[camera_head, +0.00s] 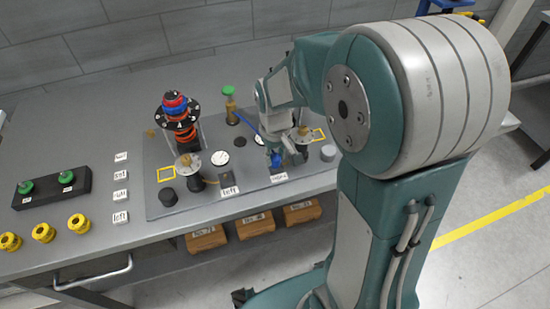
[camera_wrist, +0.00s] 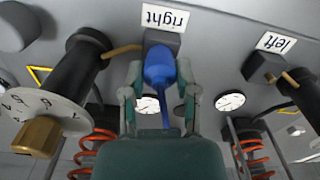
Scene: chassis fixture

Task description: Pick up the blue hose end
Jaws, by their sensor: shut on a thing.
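The blue hose end (camera_wrist: 159,66) is a rounded blue plug with a thin blue hose trailing from it. In the wrist view it sits between the two fingers of my gripper (camera_wrist: 160,92), which are shut on it. It lies in front of a dark block (camera_wrist: 160,40) beside the "right" label (camera_wrist: 165,18); I cannot tell whether it touches the block. In the head view the blue hose end (camera_head: 276,160) shows small below my gripper (camera_head: 280,150), low over the front right of the grey plate (camera_head: 165,207). Part of the hose is hidden behind my arm.
A black post with a numbered dial (camera_wrist: 40,110) stands close left of my gripper in the wrist view. Orange springs (camera_wrist: 95,145) stand nearby. In the head view a red and blue stack (camera_head: 177,112) and a green-topped post (camera_head: 229,98) rise from the plate.

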